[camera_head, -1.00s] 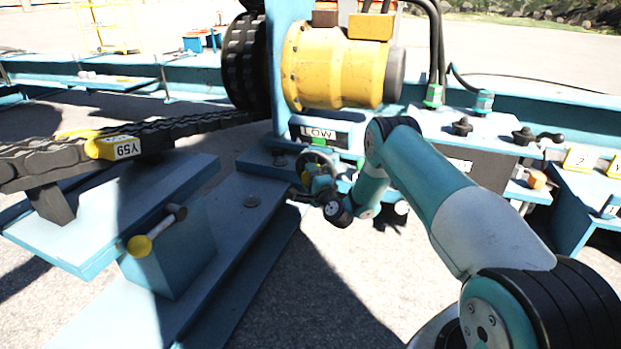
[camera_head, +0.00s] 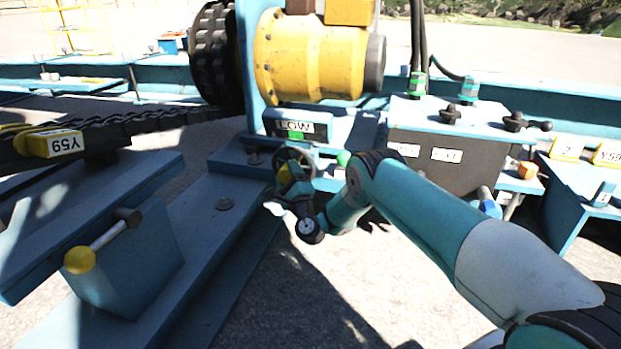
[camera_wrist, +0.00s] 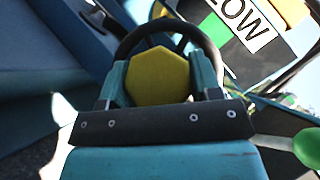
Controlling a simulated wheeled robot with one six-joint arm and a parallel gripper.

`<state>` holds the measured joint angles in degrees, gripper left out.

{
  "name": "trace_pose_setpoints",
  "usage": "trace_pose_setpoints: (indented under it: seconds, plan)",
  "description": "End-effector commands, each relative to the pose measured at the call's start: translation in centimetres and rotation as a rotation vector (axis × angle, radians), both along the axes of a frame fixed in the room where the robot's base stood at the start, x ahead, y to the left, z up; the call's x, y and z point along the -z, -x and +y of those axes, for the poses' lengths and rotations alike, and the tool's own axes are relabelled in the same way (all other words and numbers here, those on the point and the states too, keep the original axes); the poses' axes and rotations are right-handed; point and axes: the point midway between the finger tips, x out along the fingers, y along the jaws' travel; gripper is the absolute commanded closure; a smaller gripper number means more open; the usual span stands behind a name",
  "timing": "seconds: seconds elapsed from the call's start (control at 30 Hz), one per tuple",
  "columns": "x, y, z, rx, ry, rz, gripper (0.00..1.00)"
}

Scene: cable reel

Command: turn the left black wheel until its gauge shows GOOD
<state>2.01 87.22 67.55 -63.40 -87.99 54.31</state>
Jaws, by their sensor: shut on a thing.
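The left black wheel (camera_head: 296,155) stands below the gauge on the blue frame. In the wrist view its dark rim (camera_wrist: 165,27) arches behind my gripper's fingers. My gripper (camera_head: 288,178) is at the wheel, and in the wrist view its teal fingers (camera_wrist: 160,80) are shut on it, one on each side of a yellow hub-like piece (camera_wrist: 158,76). The fingers hide the lower part of the wheel. The gauge (camera_head: 296,128) reads LOW, with a green patch under the word. The LOW label also shows in the wrist view (camera_wrist: 246,22).
A green knob (camera_head: 343,158) sits just right of the wheel, close to my arm. A yellow motor drum (camera_head: 312,55) is above the gauge. A dark box (camera_head: 440,165) with white labels stands to the right. A yellow-ended lever (camera_head: 80,260) is at the lower left.

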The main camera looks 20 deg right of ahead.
Motion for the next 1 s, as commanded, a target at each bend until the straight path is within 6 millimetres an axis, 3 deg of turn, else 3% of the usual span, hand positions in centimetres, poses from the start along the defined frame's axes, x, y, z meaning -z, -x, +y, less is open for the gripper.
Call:
trace_pose_setpoints:
  seconds: [0.23, 0.93, 0.97, 1.0]
  plan:
    - [0.16, -0.15, 1.45, -0.016, -0.108, -0.089, 0.85]
    - [-0.16, -0.18, 1.45, -0.018, -0.168, -0.138, 0.85]
    - [-0.16, -0.17, 1.45, -0.018, -0.167, -0.137, 0.38]
    - [-0.16, -0.17, 1.44, -0.017, -0.168, -0.137, 0.28]
